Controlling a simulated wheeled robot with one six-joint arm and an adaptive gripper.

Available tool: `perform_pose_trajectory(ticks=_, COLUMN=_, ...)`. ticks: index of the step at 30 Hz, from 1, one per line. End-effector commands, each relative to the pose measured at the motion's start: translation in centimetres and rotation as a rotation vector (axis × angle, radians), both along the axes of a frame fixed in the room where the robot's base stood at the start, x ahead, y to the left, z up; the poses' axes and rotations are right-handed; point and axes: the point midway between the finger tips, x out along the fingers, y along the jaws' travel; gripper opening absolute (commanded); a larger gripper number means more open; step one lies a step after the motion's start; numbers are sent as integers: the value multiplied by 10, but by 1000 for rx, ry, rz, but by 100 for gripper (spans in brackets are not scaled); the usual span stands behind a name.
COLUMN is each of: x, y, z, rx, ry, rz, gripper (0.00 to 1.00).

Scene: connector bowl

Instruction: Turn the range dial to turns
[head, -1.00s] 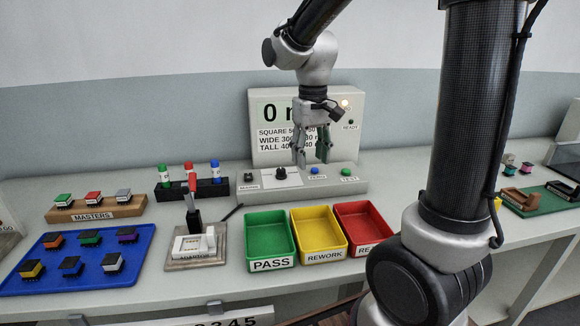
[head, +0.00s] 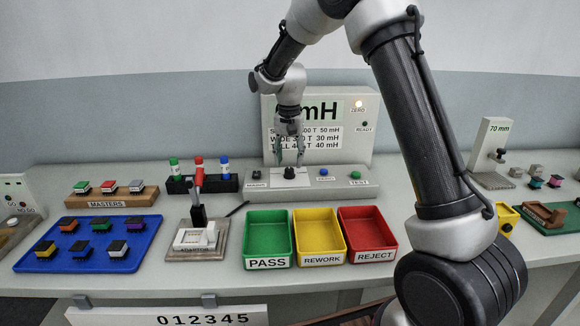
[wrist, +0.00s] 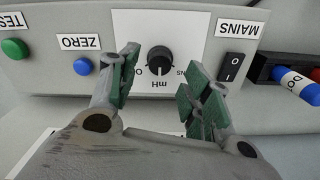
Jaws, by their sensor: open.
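The range dial (head: 289,172) is a small black knob on a white plate on the grey tester's front ledge. In the wrist view the dial (wrist: 160,60) is upside down, its white mark seeming to face the "mH" label. A partly hidden label ending in "NS" is at its right and a round symbol at its left. My gripper (head: 290,158) is open just above the dial. In the wrist view the two green-padded fingers of my gripper (wrist: 158,82) stand either side of the dial, apparently apart from it.
On the ledge, the mains switch (wrist: 232,66) is close to one finger, and the blue zero button (wrist: 83,66) and green test button (wrist: 14,48) lie on the other side. Green (head: 268,262), yellow (head: 320,260) and red (head: 375,257) trays stand in front.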

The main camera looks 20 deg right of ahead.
Motion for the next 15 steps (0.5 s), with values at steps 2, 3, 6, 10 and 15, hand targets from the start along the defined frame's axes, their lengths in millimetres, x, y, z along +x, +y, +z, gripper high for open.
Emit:
perform_pose_trajectory(ticks=2, x=-1, y=0, z=-13, rx=-1, ry=3, rz=0, gripper=48)
perform_pose_trajectory(ticks=3, x=-1, y=0, z=-18, rx=-1, ry=3, rz=1, gripper=48)
perform_pose_trajectory(ticks=6, x=0, y=0, z=-28, rx=0, ry=1, rz=1, gripper=48)
perform_pose_trajectory(ticks=10, x=-1, y=0, z=-32, rx=0, ry=1, rz=1, gripper=48)
perform_pose_trajectory(ticks=15, x=-1, y=0, z=-32, rx=0, ry=1, rz=2, gripper=48)
